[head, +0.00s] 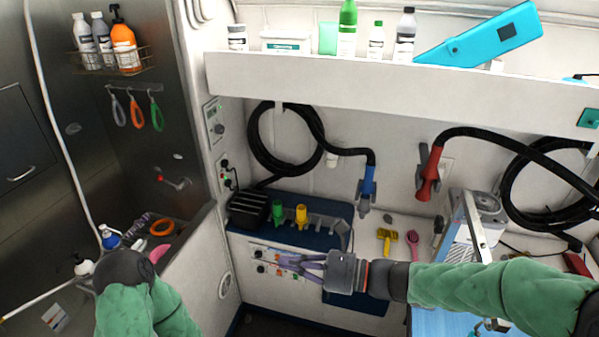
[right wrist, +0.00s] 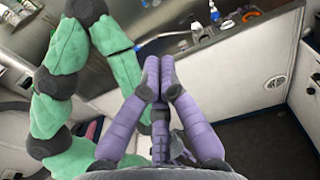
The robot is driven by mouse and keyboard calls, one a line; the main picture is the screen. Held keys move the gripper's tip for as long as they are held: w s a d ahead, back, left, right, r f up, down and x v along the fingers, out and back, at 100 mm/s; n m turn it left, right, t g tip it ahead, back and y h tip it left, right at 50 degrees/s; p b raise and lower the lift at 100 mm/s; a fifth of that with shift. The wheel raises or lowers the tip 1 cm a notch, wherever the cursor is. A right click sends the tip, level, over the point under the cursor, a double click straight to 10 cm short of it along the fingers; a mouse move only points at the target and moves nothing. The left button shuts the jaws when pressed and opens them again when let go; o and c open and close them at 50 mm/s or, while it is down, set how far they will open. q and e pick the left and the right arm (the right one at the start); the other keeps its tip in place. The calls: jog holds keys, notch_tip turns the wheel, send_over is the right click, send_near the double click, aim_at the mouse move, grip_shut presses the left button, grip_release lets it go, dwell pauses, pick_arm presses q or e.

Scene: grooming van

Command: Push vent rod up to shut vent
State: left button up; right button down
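A steel tub area with a wire bottle rack (head: 112,62) is at the left. A white shelf (head: 400,88) holds bottles and a blue case (head: 485,36). Coiled black hoses (head: 262,150) hang on the wall. A blue-topped counter (head: 262,238) stands behind my right gripper.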

jog(key=s+d+r+t+y+p, duration=0.1)
jog(key=d+r+y, duration=0.1)
jog(key=r, duration=0.9)
jog(key=s+d+r+t+y+p, duration=0.1)
jog(key=d+r+y+p, duration=0.1)
jog(key=r, duration=0.9)
jog(key=s+d+r+t+y+p, duration=0.1)
jog(key=d+r+y, duration=0.3)
jog(key=r, duration=0.7)
jog(key=shift+s+d+r+y+p, duration=0.15)
jog(key=shift+s+r+y+p, duration=0.25)
jog(key=shift+s+y+p, duration=0.15)
jog(key=shift+r, duration=0.1)
jog(key=d+r+p+x, duration=0.1)
jog(key=p+x, duration=0.4)
jog(key=x, duration=0.7)
jog(key=shift+s+r, duration=0.15)
jog(key=shift+r, duration=0.5)
jog(key=shift+d, duration=0.1)
